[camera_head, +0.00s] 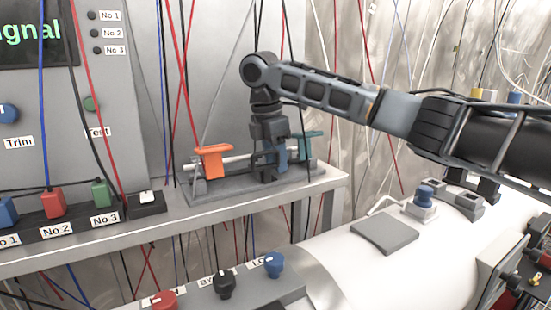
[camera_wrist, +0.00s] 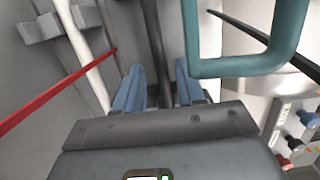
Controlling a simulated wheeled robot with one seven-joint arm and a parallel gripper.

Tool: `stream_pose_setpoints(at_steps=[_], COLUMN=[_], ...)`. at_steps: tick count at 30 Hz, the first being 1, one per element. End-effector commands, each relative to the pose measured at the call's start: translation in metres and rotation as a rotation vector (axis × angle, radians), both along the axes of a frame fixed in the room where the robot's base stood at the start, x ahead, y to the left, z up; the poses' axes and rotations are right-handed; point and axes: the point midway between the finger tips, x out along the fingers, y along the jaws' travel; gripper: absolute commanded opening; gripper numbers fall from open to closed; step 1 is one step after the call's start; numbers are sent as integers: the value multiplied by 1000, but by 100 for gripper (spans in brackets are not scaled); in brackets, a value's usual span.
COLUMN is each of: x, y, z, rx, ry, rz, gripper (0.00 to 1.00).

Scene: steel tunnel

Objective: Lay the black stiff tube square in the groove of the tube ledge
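My gripper (camera_head: 268,168) points down at the grey tube ledge (camera_head: 225,192) on the shelf, between an orange clamp (camera_head: 212,160) and a teal clamp (camera_head: 305,146). In the wrist view its two blue fingers (camera_wrist: 158,88) stand apart, with no thing clearly pinched between them. A dark straight strip (camera_wrist: 153,40) runs up the picture between the fingers; I cannot tell whether it is the black stiff tube or part of the ledge. The teal clamp (camera_wrist: 247,67) fills the upper right, close to the right finger. My wrist hides part of the ledge and any groove there.
A pale rod (camera_head: 238,157) runs by the orange clamp. Red, blue and black cables hang around the shelf (camera_head: 165,219); a red one (camera_wrist: 60,90) crosses the left of the wrist view. A switch panel (camera_head: 100,80) stands left, and a white rounded casing (camera_head: 350,265) lies in front.

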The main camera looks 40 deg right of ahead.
Motion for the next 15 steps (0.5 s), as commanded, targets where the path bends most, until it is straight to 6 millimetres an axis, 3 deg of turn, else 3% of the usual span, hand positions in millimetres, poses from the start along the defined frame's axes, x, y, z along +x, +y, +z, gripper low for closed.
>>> stream_pose_setpoints(at_steps=[8, 11, 15], x=[0, 2, 3], y=[0, 3, 6], z=[4, 15, 43], rx=[0, -1, -4], ry=[-1, -2, -3], rz=[0, 0, 1], gripper=[39, 39, 39])
